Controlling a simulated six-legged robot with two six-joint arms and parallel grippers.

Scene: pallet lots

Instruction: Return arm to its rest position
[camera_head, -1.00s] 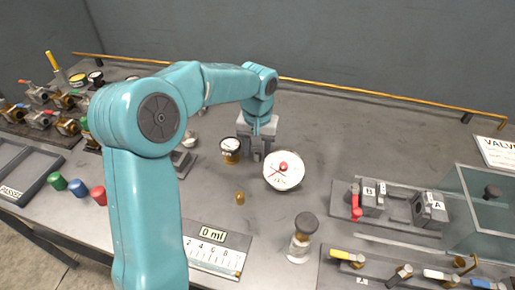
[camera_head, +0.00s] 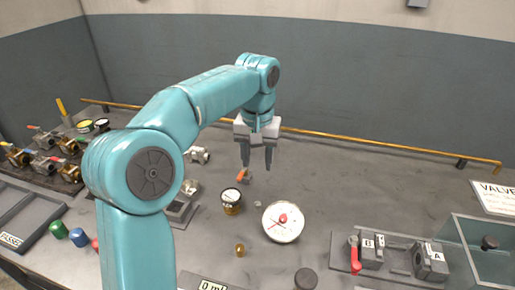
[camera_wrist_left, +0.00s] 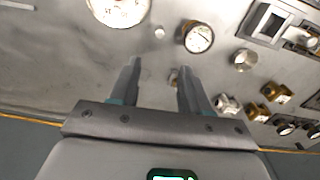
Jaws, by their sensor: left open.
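My teal left arm comes in from the left in the head view. Its gripper (camera_head: 256,168) points down over the back of the grey bench, with fingers apart and nothing between them. In the left wrist view the gripper (camera_wrist_left: 158,68) also shows two spread fingers. A small orange-handled piece (camera_head: 241,175) lies near the fingertips in the head view; whether it touches them I cannot tell. A small gauge (camera_head: 231,197) and a large white dial with a red centre (camera_head: 283,221) are in front of the gripper. My right gripper is not in view.
Several valves (camera_head: 45,160) stand on a dark tray at the left, near green (camera_head: 58,230) and blue (camera_head: 78,237) caps. Blocks marked B and A (camera_head: 430,258) and a glass box (camera_head: 485,250) are at right. A brass rail (camera_head: 390,150) runs along the back. The bench's back right is clear.

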